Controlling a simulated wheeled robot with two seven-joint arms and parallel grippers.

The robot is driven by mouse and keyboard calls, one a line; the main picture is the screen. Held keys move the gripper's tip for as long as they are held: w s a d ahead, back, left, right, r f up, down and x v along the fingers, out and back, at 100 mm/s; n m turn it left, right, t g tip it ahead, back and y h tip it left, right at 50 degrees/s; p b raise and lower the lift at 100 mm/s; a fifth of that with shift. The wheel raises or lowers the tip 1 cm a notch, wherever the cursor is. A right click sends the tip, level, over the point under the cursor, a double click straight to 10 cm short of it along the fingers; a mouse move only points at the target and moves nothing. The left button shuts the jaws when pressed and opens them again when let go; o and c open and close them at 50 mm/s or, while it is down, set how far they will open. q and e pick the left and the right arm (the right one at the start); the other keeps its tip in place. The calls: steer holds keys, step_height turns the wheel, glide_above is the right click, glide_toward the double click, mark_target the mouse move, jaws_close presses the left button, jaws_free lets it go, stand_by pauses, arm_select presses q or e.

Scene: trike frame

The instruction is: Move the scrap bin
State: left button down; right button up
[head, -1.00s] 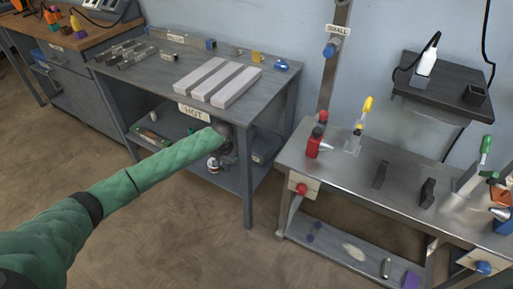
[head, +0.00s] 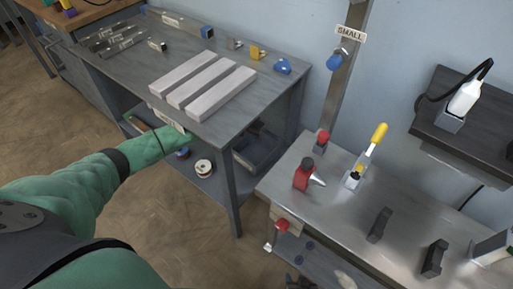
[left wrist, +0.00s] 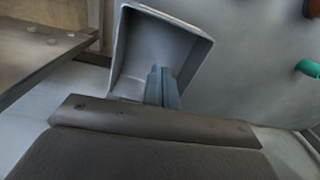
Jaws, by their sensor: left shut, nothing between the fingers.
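A grey open-topped bin (left wrist: 135,75), which looks like the scrap bin, fills the upper middle of the left wrist view, its mouth facing the camera. My left gripper (left wrist: 163,85) is shut and empty, its fingers in front of the bin's lower wall; I cannot tell whether they touch. In the head view my green left arm reaches under the grey table's top, and its gripper is hidden there. A dark bin (head: 250,160) stands on the lower shelf to its right; I cannot tell if it is the same one. A dark shape at the bottom edge may be my right gripper (head: 297,282).
The grey table (head: 262,92) carries three pale bars (head: 203,85). A white-and-brown spool (head: 203,167) sits on its lower shelf. The floor on the left is clear.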

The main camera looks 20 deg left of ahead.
arm_select(q)
steer(key=b, duration=0.1)
glide_above(253, 159)
step_height(253, 159, down, 10)
steer(key=shift+s+r, duration=0.1)
steer(key=shift+s+a, duration=0.4)
steer(key=shift+s, duration=0.45)
steer(key=shift+s+a, duration=0.25)
steer(key=shift+s, duration=0.8)
